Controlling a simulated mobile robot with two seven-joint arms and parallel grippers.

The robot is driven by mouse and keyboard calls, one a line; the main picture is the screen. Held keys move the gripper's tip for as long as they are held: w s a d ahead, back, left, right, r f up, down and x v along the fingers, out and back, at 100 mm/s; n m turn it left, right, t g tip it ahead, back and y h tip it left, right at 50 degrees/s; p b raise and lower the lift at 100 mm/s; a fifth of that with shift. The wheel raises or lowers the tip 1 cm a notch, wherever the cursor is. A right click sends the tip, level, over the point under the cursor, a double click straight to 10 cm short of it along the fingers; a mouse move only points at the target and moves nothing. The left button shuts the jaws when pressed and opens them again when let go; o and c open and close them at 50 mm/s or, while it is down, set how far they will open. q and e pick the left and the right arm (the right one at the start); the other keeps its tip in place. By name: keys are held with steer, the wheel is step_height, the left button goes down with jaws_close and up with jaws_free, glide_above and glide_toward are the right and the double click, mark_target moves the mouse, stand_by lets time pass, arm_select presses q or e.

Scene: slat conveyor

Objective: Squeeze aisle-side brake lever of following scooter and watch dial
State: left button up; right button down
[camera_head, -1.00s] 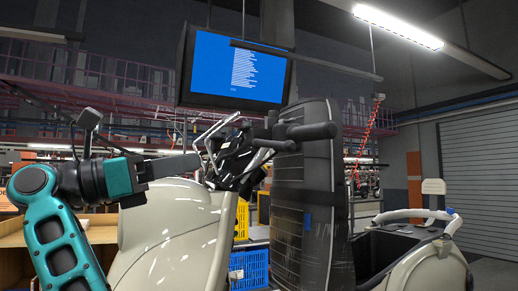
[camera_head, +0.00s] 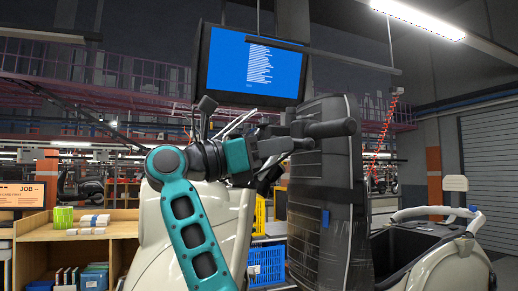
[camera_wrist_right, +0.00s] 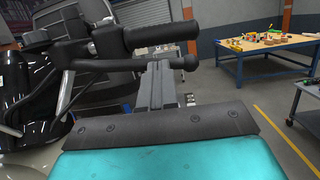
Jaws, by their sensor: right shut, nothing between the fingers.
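A cream scooter (camera_head: 150,235) stands in the middle of the head view, partly behind my teal right arm. A black handlebar grip (camera_head: 335,128) points right, with a ball-ended brake lever (camera_head: 308,143) just below it. My right gripper (camera_head: 282,148) is shut and empty, close to the lever. In the right wrist view the grip (camera_wrist_right: 150,36) lies above the lever (camera_wrist_right: 130,65), and the fingers (camera_wrist_right: 162,70) reach up to the lever near its ball end. I cannot tell whether they touch it. No dial can be made out. My left gripper is not in view.
A tall dark ribbed panel (camera_head: 325,200) stands right beside the handlebar. Another cream vehicle (camera_head: 440,262) with a white rail is at the right. A blue text screen (camera_head: 262,72) hangs above. A wooden bench (camera_head: 60,232) stands left. The wrist view shows a parts table (camera_wrist_right: 262,48).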

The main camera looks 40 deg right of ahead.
mark_target(298, 146)
steer(key=shift+d, duration=0.1)
stand_by(0.3)
steer(key=d+t+b, duration=0.1)
steer(key=s+d+n+t, duration=0.1)
steer(key=t, duration=0.1)
steer(key=s+d+n+t+b, duration=0.1)
steer(key=shift+f+t+h+b, duration=0.1)
steer(key=shift+t+h+b, duration=0.2)
steer(key=shift+h+b, duration=0.1)
steer(key=shift+s+d+n, duration=0.15)
steer(key=shift+d+n, duration=0.1)
steer(key=shift+n, duration=0.05)
steer(key=shift+d+r, duration=0.1)
steer(key=shift+r, duration=0.1)
stand_by(2.5)
